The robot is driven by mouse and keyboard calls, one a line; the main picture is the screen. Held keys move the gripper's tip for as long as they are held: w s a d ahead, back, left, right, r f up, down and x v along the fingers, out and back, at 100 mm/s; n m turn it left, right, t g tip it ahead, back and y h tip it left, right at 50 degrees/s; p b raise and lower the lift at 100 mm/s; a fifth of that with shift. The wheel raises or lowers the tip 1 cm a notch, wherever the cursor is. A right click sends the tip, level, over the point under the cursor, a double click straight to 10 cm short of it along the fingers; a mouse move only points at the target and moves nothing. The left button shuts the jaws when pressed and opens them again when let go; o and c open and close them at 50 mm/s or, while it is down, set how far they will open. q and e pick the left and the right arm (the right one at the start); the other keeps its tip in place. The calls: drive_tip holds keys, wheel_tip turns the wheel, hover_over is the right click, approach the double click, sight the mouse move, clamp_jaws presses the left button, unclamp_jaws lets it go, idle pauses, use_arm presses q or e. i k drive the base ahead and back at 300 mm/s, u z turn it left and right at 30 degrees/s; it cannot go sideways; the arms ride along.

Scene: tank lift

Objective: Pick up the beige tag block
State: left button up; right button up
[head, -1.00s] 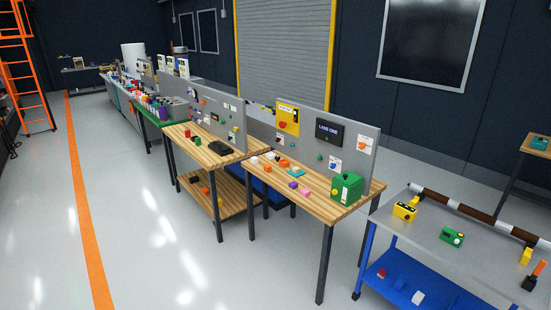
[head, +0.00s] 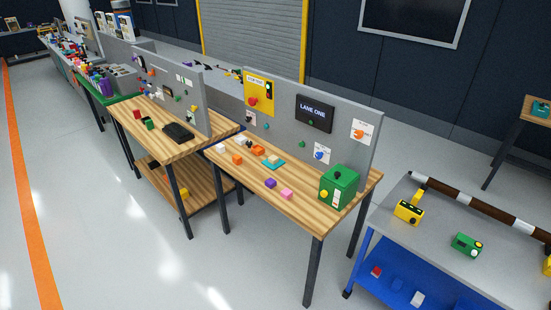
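I cannot pick out a beige tag block for certain. The nearer wooden table (head: 300,210) holds small blocks, among them a whitish block (head: 220,148) at its far left end, whose exact shade is too small to tell. Near it are an orange block (head: 237,159) and another orange piece (head: 258,150). A teal piece (head: 272,163), a purple block (head: 270,183) and a pink block (head: 287,194) lie nearer the front. Neither of my grippers shows in the head view.
A green box (head: 338,187) stands at the table's right end, before a grey panel with a "LANE ONE" screen (head: 315,113). A blue-framed cart (head: 440,245) stands right. Another wooden table (head: 165,147) stands left. The floor at front left is clear.

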sight(273, 160)
drive_tip(key=z, duration=0.4)
drive_tip(key=k, duration=0.5)
drive_tip(key=u, duration=0.5)
drive_tip(key=i, duration=0.75)
drive_tip(key=u, duration=0.8)
drive_tip(key=i, duration=1)
drive_tip(key=z, duration=0.4)
drive_tip(key=i, duration=0.75)
drive_tip(key=z, duration=0.7)
